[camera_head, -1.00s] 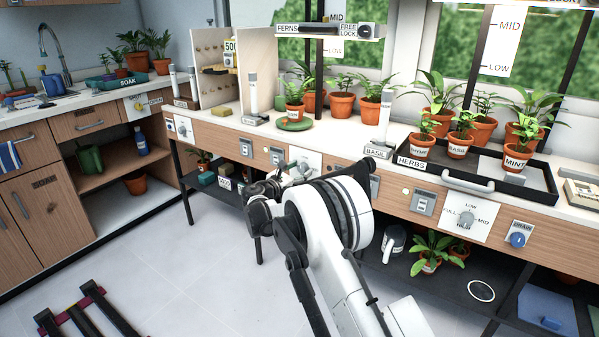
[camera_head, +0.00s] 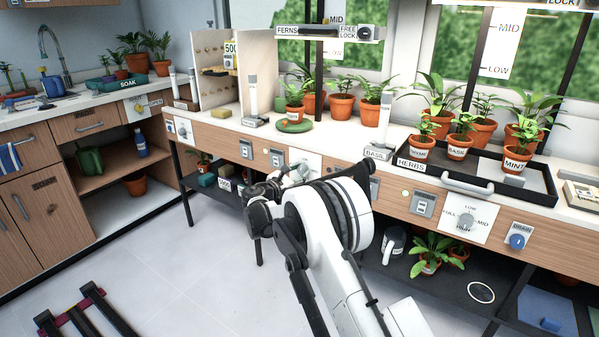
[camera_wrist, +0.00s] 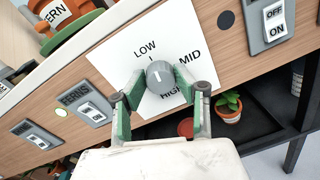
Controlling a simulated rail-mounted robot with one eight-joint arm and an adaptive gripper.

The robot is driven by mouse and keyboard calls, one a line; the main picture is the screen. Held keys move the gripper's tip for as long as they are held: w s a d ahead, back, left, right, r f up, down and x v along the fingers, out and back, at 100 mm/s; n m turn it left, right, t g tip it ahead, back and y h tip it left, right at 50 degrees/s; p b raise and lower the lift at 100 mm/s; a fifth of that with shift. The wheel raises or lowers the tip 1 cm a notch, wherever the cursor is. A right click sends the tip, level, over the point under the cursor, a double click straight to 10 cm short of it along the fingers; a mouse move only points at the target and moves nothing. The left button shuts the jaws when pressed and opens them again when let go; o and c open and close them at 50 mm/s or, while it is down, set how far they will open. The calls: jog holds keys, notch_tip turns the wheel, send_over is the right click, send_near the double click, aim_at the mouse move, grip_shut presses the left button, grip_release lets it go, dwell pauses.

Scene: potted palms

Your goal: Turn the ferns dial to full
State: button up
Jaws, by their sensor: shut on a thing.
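The ferns dial is a round grey knob (camera_wrist: 160,74) with a short white mark, on a white plate (camera_wrist: 112,62) on the bench's wooden front. LOW is printed above the knob, MID to its right and HIGH below, partly covered. No FULL label shows; my left finger covers part of the plate. My gripper (camera_wrist: 161,96) has its green-padded fingers on either side of the knob and is shut on it. The mark's exact setting is hard to tell. In the head view my arm hides the knob, and part of the plate (camera_head: 309,162) shows.
A FERNS switch (camera_wrist: 90,108) is left of the plate, with a lit round lamp (camera_wrist: 62,113) beside it. Another ON/OFF switch (camera_wrist: 275,20) is at upper right. A potted plant (camera_wrist: 229,107) stands on the dark shelf below. A similar herbs dial (camera_head: 466,221) is further right.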

jog(key=m, duration=0.6)
jog(key=shift+p, duration=0.4)
jog(key=m, duration=0.5)
jog(key=shift+s+d+f+y, duration=0.1)
jog(key=shift+y, duration=0.2)
jog(key=m, duration=0.5)
jog(key=shift+f+p, duration=0.1)
jog(key=shift+p, duration=0.25)
jog(key=m, duration=0.6)
jog(key=shift+f+y, duration=0.1)
jog(key=shift+y, duration=0.3)
jog(key=m, duration=0.6)
jog(key=shift+f+m+t, duration=0.1)
jog(key=shift+m+t, duration=0.2)
jog(key=m, duration=1.1)
jog(key=shift+a+m+t, duration=0.2)
jog(key=shift+m+t, duration=0.1)
jog(key=shift+m, duration=0.1)
jog(key=m, duration=0.6)
jog(key=shift+h+b, duration=0.3)
jog(key=shift+m, duration=0.3)
